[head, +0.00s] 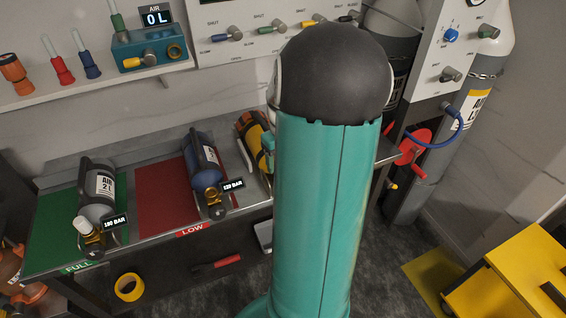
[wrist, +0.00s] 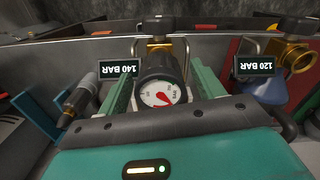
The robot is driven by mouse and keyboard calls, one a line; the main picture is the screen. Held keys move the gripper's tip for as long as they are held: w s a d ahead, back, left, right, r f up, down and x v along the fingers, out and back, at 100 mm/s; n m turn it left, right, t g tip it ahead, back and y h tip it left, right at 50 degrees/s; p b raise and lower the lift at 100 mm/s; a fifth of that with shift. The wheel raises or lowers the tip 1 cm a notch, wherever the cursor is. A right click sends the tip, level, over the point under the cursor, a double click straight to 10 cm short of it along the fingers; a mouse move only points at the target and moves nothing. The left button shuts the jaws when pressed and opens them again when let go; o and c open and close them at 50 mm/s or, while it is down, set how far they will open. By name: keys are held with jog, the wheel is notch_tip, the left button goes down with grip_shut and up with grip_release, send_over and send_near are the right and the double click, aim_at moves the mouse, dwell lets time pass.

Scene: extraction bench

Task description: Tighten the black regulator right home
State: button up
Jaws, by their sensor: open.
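The black regulator (wrist: 160,72) shows in the wrist view with a round white gauge face and red needle towards me. It sits in front of a brass valve (wrist: 160,44). My gripper (wrist: 161,82) is open, with one green finger on each side of the regulator. I cannot tell whether either finger touches it. An upside-down 140 BAR display (wrist: 118,68) stands to the left of it. In the head view my arm hides the regulator and most of my gripper; a yellow cylinder (head: 252,141) shows partly beside the arm. How far the regulator is screwed in cannot be told.
A blue cylinder (head: 203,158) with a 120 BAR display lies on the red LOW mat (head: 160,195). A grey cylinder (head: 98,190) lies on the green FULL mat (head: 52,225). A valve panel (head: 255,45) stands behind. A grey tool (wrist: 80,100) shows at left in the wrist view.

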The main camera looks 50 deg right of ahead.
jog(key=c, duration=1.1)
jog(key=m, duration=0.5)
jog(key=shift+w, duration=0.1)
jog(key=m, duration=2)
jog(key=shift+m, duration=0.4)
jog(key=o, duration=1.1)
